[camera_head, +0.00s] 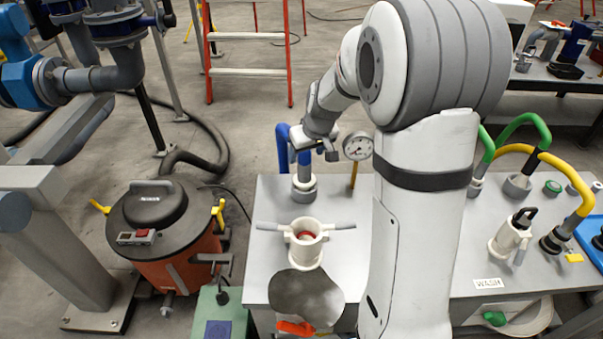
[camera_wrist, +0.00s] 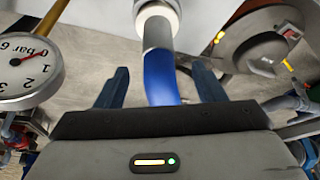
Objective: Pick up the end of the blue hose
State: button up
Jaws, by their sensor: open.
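The blue hose (camera_head: 283,141) stands at the back left edge of the grey bench. Its end has a grey cuff (camera_wrist: 157,32) and sits upright in a white-collared socket (camera_head: 304,190). My gripper (camera_head: 309,148) is open just above that end, at the blue part over the cuff. In the wrist view the hose (camera_wrist: 160,78) runs between the two dark blue fingers (camera_wrist: 162,80), with a visible gap on each side. The gripper body hides the rest of the hose there.
A pressure gauge (camera_head: 358,146) on a yellow stem stands close right of my gripper. A white two-handled cup fitting (camera_head: 306,240) is in front. An orange drum with a dark lid (camera_head: 150,205) stands left. Green (camera_head: 520,127) and yellow (camera_head: 580,190) hoses are right.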

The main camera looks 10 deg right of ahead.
aim_at(300, 165)
jog(key=shift+x, duration=1.6)
jog(key=shift+c, duration=0.2)
grip_shut()
